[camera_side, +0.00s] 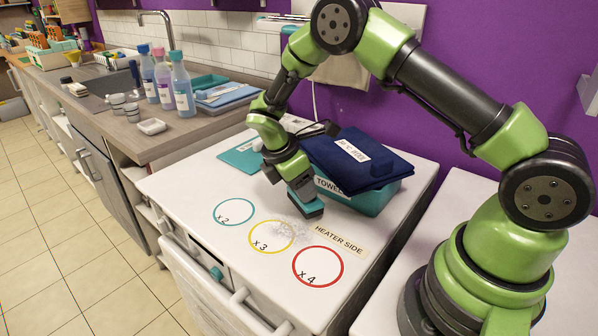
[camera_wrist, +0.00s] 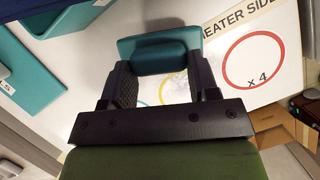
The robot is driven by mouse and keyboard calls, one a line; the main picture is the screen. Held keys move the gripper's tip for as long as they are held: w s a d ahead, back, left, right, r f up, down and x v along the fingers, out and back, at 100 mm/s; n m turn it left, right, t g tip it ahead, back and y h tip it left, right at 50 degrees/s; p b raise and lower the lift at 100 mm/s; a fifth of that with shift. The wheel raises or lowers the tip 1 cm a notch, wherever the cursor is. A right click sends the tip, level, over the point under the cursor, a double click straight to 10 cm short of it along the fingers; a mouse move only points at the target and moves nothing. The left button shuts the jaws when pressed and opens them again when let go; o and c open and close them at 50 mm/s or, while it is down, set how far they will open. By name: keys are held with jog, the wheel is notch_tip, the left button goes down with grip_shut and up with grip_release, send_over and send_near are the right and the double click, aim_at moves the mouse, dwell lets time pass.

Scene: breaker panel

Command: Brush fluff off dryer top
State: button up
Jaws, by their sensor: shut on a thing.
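My gripper (camera_side: 296,186) is shut on a teal brush-like block (camera_side: 309,208), low over the white dryer top (camera_side: 200,185). In the wrist view the block (camera_wrist: 160,50) sits between the two dark fingers of my gripper (camera_wrist: 162,82). Pale grey fluff (camera_side: 287,233) lies on the dryer top between the yellow circle and the HEATER SIDE label, just in front of the block. I cannot tell whether the block touches the surface. In the wrist view the block and fingers hide most of that area.
A teal bin (camera_side: 372,200) marked TOWEL, with folded navy cloth (camera_side: 357,158) on top, stands close behind the block. Teal (camera_side: 233,212), yellow (camera_side: 272,249) and red (camera_side: 318,285) circles mark the front of the top. Bottles (camera_side: 182,90) stand on the left counter.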

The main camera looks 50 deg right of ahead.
aim_at(312, 205)
jog(key=shift+a+f, duration=0.25)
jog(key=shift+f, duration=1)
jog(key=shift+c, duration=0.3)
jog(key=shift+a, duration=3.4)
jog(key=shift+s+d, duration=0.1)
jog(key=shift+s, duration=0.85)
jog(key=shift+d, duration=3.45)
jog(key=shift+s+d, duration=0.15)
jog(key=shift+s, duration=0.4)
jog(key=shift+s+a, duration=0.3)
jog(key=shift+a, duration=3.25)
jog(key=shift+s+a, duration=0.1)
jog(key=shift+a, duration=0.15)
jog(key=shift+s, duration=0.85)
jog(key=shift+d, duration=3.85)
notch_tip(312, 205, up, 8)
